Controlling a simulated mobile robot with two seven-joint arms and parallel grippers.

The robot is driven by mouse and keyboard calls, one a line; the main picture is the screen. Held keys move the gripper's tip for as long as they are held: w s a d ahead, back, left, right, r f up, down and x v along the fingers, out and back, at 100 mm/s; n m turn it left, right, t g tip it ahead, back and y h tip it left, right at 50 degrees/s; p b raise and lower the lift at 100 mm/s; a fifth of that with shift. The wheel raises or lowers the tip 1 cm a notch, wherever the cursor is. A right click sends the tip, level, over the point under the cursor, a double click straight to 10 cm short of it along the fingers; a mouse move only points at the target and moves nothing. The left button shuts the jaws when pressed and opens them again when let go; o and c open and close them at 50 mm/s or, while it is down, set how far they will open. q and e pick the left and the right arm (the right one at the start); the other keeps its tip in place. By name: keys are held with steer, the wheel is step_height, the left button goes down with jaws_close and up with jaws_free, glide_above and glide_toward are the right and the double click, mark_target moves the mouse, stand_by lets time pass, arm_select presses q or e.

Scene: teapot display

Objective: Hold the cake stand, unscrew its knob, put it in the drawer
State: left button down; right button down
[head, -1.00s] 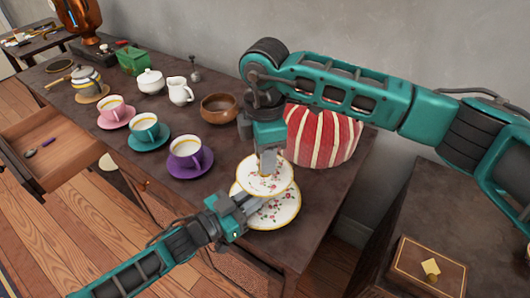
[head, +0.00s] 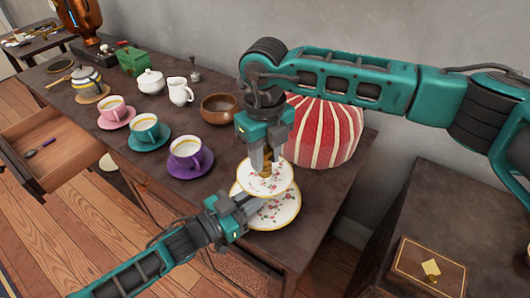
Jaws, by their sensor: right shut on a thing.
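The two-tier white cake stand (head: 280,215) with a floral pattern and gold rims stands near the table's front right edge. My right gripper (head: 266,166) points down over the centre of its top plate, shut on the gold knob (head: 266,171). The fingers hide most of the knob; I cannot tell how far it is screwed in. My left gripper (head: 250,203) reaches in from the lower left at the post between the two plates. Its fingertips are partly hidden by the top plate, so its grip is unclear. The drawer (head: 50,150) at the left is open, with a small spoon-like item in it.
Pink, teal and purple cups on saucers stand left of the stand. A wooden bowl (head: 219,107), white creamer (head: 180,91) and sugar pot (head: 150,82) are behind. A red striped cosy (head: 325,135) stands close behind my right gripper. A box (head: 428,272) lies at lower right.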

steer(key=n, duration=0.7)
steer(key=shift+n, duration=0.4)
steer(key=n, duration=0.7)
steer(key=shift+n, duration=0.3)
steer(key=n, duration=0.3)
steer(key=shift+n, duration=0.4)
steer(key=n, duration=0.3)
steer(key=shift+r+n, duration=0.1)
steer(key=shift+n, duration=0.3)
steer(key=n, duration=0.3)
steer(key=shift+n, duration=0.3)
steer(key=n, duration=0.4)
